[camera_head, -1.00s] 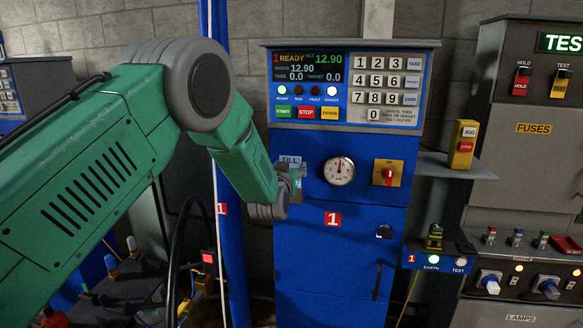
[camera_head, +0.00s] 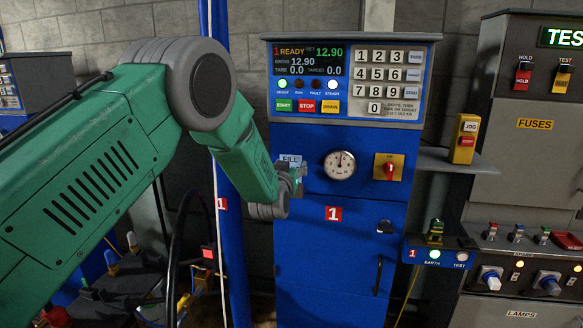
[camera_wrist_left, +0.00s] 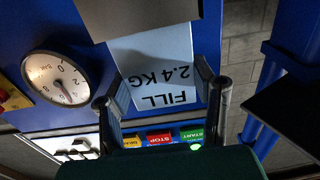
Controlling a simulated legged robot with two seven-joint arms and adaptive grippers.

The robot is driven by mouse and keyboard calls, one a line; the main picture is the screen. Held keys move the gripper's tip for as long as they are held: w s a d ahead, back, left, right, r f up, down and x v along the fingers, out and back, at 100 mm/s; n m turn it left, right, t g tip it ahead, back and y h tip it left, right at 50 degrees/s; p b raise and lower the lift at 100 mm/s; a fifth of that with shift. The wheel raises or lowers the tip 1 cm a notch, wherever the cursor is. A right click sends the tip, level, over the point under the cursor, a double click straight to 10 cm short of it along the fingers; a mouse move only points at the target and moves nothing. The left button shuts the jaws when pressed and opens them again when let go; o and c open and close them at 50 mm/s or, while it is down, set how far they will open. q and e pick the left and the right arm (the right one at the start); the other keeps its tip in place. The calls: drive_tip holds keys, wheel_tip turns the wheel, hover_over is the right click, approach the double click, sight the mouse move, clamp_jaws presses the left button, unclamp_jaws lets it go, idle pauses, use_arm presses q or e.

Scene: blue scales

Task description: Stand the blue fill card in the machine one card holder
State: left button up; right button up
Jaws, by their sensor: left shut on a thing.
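The blue fill card (camera_wrist_left: 160,65) is pale blue and reads "FILL 2.4 KG", upside down in the left wrist view. Its top edge also shows in the head view (camera_head: 290,159). My left gripper (camera_head: 288,184) is shut on the card, with a finger on each side in the wrist view (camera_wrist_left: 160,90). Machine one (camera_head: 345,240) is the blue cabinet marked 1. A grey plate (camera_wrist_left: 135,16), apparently its card holder, covers the card's lower end in the wrist view. I cannot tell whether the card is seated in it. My right gripper is not in view.
A round gauge (camera_head: 339,165) and a yellow-and-red switch (camera_head: 388,167) are right of the gripper. The display and keypad panel (camera_head: 350,84) is above. A blue post (camera_head: 228,230) stands at left, behind my left arm.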

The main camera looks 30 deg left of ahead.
use_arm(q)
drive_tip(key=shift+f+b, duration=0.4)
drive_tip(key=shift+f, duration=0.15)
drive_tip(key=o, duration=1.5)
drive_tip(key=shift+s, duration=0.15)
drive_tip(key=shift+v, duration=5.8)
drive_tip(key=shift+d, duration=0.1)
